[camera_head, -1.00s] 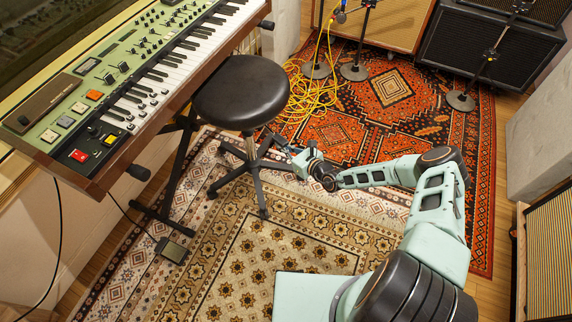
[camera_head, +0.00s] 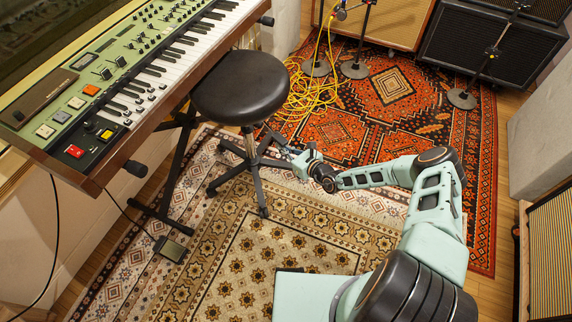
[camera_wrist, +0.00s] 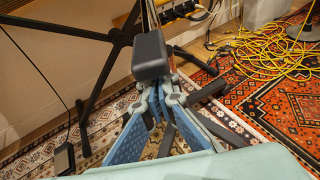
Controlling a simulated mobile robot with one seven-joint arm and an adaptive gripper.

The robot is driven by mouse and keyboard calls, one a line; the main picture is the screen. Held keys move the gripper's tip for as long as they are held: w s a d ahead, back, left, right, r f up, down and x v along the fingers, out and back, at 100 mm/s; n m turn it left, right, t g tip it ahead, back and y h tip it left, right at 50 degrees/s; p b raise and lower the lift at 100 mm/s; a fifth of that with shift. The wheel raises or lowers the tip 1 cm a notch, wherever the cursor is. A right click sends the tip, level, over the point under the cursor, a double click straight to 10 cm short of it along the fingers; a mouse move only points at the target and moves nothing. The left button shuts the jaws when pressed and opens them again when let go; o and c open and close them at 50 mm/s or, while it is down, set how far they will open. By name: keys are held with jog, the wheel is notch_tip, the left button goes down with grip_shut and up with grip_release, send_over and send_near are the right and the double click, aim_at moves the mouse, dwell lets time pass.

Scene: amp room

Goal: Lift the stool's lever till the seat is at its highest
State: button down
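The stool has a round black seat (camera_head: 240,88) and dark splayed legs (camera_head: 257,185), and stands on the rugs before the keyboard. My gripper (camera_head: 292,152) is low at the right of its base, under seat height. A dark block (camera_wrist: 150,55), which looks like the end of the stool's lever, sits just above the fingertips in the picture. I cannot tell whether they touch. The lever is too small to make out in the head view.
The green keyboard (camera_head: 120,75) on its dark stand is close at the left of the stool. A yellow cable (camera_head: 308,92) lies coiled behind it. Microphone stands (camera_head: 355,68) and amplifiers (camera_head: 490,50) are at the back. A small pedal (camera_head: 170,249) lies front left.

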jog(key=s+d+f+p, duration=0.1)
jog(key=s+d+p, duration=0.2)
jog(key=s+d, duration=0.4)
jog(key=shift+f, duration=0.35)
dwell(0.5)
dwell(0.4)
